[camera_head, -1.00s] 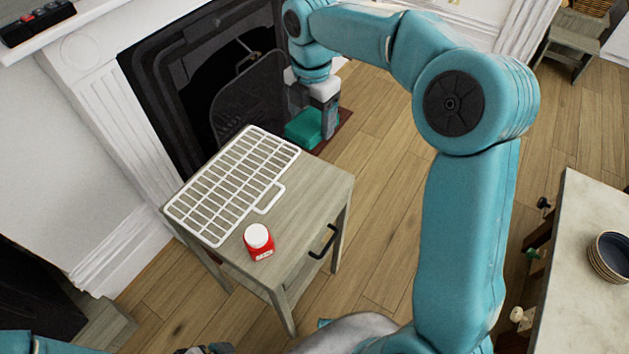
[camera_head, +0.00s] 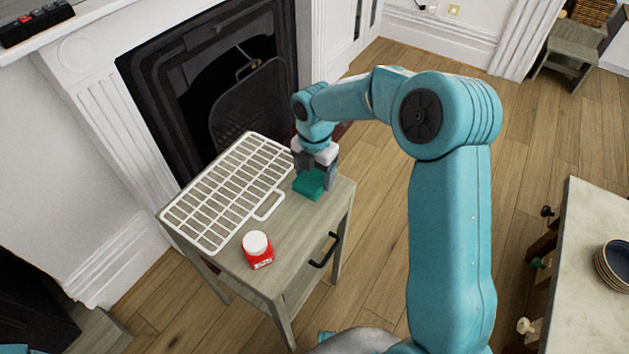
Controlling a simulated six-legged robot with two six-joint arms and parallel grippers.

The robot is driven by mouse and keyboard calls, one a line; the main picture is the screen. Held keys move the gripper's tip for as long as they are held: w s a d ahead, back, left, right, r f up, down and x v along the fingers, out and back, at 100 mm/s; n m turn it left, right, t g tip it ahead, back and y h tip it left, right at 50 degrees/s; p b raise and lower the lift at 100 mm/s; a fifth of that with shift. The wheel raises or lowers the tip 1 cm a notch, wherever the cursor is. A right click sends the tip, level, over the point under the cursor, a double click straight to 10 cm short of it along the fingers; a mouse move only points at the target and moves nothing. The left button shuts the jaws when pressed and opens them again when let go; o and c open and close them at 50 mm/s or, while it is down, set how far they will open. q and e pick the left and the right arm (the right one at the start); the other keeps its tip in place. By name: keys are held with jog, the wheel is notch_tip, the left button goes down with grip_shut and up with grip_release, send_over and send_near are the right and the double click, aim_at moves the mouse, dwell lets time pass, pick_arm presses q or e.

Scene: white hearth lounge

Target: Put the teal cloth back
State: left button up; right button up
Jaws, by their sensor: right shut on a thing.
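The teal cloth (camera_head: 308,187) is a small folded block at the back right corner of the grey wooden side table (camera_head: 291,246). My right gripper (camera_head: 315,180) points down and is shut on the cloth, its fingers hiding part of it. I cannot tell whether the cloth touches the tabletop or hangs just above it. My left gripper is not in view.
A white wire rack (camera_head: 228,192) covers the table's left and back part, close to the cloth. Behind is the black fireplace (camera_head: 180,95). A pale counter with stacked bowls (camera_head: 612,266) is at right.

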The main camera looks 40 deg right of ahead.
aim_at(315, 175)
notch_tip(315, 175, down, 3)
jog(key=shift+r, duration=0.1)
jog(key=o, duration=0.9)
jog(key=shift+f, duration=0.2)
jog(key=shift+o, duration=0.2)
jog(key=shift+r, duration=0.15)
notch_tip(315, 175, up, 12)
jog(key=shift+r+p, duration=0.1)
jog(key=shift+p, duration=0.6)
